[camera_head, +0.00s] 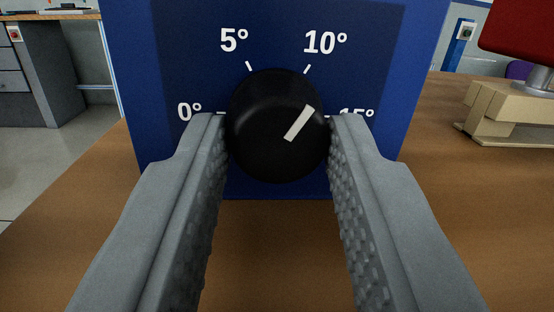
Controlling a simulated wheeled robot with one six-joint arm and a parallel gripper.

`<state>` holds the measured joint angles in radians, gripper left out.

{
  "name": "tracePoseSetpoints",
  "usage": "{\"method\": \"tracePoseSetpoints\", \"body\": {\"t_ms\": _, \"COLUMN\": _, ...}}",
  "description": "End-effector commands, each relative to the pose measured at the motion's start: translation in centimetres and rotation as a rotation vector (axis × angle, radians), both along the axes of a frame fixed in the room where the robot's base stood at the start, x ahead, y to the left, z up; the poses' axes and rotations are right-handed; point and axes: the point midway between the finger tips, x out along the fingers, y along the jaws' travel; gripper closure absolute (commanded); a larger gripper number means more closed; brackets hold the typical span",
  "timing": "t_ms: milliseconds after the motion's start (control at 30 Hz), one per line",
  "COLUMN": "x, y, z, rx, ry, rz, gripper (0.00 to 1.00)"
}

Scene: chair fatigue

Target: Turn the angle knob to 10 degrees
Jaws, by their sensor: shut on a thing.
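The black round angle knob (262,140) is on the front of a blue panel box (420,60). The panel carries white marks for 0°, 5°, 10° and 15°. The knob's white pointer (299,123) slants up and to the right, toward a spot between the 10° mark (307,69) and the 15° label (357,115). My gripper (278,120) has one grey finger on each side of the knob, with the tips against its left and right sides, shut on it. The tips partly cover the 0° and 15° marks.
The box stands on a brown wooden table (450,215). A beige and red device (510,112) stands on the table at the right. A grey drawer cabinet (45,75) is in the background at the left.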

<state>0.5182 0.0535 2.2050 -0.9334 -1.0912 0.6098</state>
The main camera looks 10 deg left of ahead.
Motion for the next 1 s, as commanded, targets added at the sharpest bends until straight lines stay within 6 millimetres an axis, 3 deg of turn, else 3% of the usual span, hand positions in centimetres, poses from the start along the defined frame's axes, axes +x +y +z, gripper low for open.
{"method": "tracePoseSetpoints", "body": {"t_ms": 300, "x": 0.0, "y": 0.0, "z": -0.2, "rx": 0.001, "ry": 0.003, "rz": 0.000, "gripper": 0.93}}
{"method": "tracePoseSetpoints", "body": {"t_ms": 333, "x": 0.0, "y": 0.0, "z": -0.2, "rx": 0.000, "ry": 0.003, "rz": 0.000, "gripper": 0.64}}
{"method": "tracePoseSetpoints", "body": {"t_ms": 400, "x": 0.0, "y": 0.0, "z": -0.2, "rx": 0.000, "ry": 0.002, "rz": 0.000, "gripper": 0.50}}
{"method": "tracePoseSetpoints", "body": {"t_ms": 433, "x": 0.0, "y": 0.0, "z": -0.1, "rx": 0.000, "ry": 0.002, "rz": 0.000, "gripper": 0.48}}
{"method": "tracePoseSetpoints", "body": {"t_ms": 767, "x": -0.3, "y": -0.1, "z": -0.1, "rx": 0.000, "ry": 0.001, "rz": 0.000, "gripper": 0.48}}
{"method": "tracePoseSetpoints", "body": {"t_ms": 1000, "x": -3.2, "y": -1.0, "z": -0.4, "rx": 0.000, "ry": 0.001, "rz": -0.003, "gripper": 0.48}}
